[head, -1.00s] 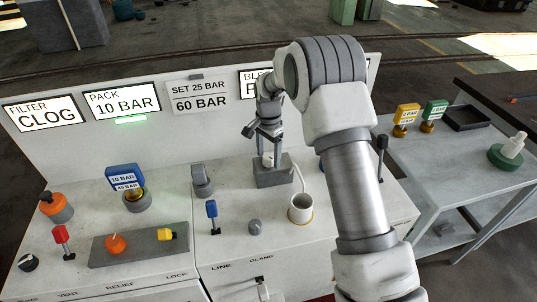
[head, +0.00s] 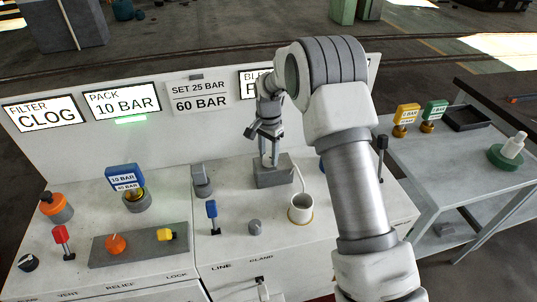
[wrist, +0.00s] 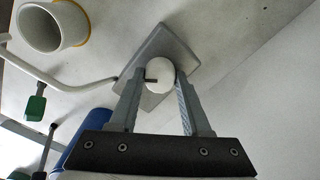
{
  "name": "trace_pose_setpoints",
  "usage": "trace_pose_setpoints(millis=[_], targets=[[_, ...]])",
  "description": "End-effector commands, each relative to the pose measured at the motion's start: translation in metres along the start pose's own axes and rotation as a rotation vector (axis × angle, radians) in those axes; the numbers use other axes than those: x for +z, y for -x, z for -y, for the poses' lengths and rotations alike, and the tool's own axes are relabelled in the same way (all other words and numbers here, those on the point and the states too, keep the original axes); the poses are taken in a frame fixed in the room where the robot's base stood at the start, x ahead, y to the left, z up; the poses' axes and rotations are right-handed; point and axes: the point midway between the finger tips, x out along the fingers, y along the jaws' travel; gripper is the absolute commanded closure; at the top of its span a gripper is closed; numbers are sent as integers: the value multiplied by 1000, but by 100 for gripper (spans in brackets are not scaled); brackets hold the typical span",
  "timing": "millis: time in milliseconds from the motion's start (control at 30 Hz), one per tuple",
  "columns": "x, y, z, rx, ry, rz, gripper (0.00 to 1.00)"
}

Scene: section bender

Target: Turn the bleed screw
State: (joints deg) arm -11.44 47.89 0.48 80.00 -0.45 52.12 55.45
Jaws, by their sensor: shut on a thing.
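The bleed screw shows in the wrist view as a round white knob (wrist: 160,73) with a small dark pin on its side. It sits on a grey block (wrist: 178,45), which also shows in the head view (head: 274,178). My gripper (wrist: 160,80) is shut on the knob, one finger on each side. In the head view my gripper (head: 270,161) points down onto the block, and its fingers mostly hide the knob. A thin white tube (head: 299,178) runs from the block towards a white cup (head: 300,209).
The cup stands close in front of the block. A grey lever (head: 201,180) and a blue-handled lever (head: 212,215) stand to the left. The panel with display signs (head: 199,103) rises behind. A side table (head: 455,165) is at right.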

Motion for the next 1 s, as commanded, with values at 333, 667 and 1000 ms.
trace_pose_setpoints(millis=[333,667,1000], targets=[[-1,1,0,-1,284,0,100],[-1,1,0,-1,599,0,100],[0,1,0,-2,921,0,100]])
